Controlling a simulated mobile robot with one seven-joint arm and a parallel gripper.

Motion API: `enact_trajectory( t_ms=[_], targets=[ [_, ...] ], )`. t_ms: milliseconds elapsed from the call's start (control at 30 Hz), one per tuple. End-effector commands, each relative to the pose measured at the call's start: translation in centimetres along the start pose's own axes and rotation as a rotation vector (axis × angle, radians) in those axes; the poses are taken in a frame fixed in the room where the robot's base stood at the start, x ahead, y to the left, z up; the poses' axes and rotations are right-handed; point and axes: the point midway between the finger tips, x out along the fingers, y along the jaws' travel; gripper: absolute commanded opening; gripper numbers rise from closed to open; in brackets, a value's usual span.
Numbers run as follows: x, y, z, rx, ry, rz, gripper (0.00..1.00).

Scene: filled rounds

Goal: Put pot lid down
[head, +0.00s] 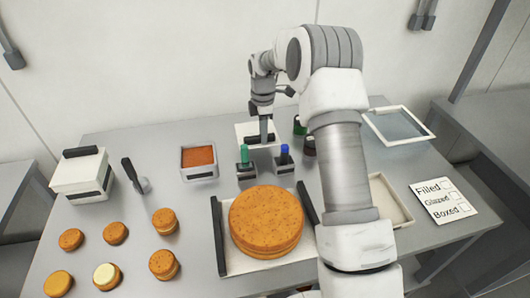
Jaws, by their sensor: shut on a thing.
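My gripper (264,122) points down at the back middle of the table, shut on the dark handle of a white square pot lid (243,129). I cannot tell whether the lid touches the table or hangs just above it.
A large round cake (266,220) sits on a white tray (228,262) at front centre. Several small cakes (115,233) and a spatula (131,172) are at left. A glass-like framed tray (398,125) and a checklist card (444,200) are at right. Bare table shows between the open pot and small cakes.

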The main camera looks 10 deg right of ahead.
Motion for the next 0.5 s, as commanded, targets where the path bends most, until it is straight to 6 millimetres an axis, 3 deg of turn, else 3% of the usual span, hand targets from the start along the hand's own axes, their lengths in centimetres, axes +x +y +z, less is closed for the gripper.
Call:
enact_trajectory(
  t_ms=[500],
  targets=[
    [5.3,0.0,0.1,0.001,-0.001,0.000,0.00]
  ],
)
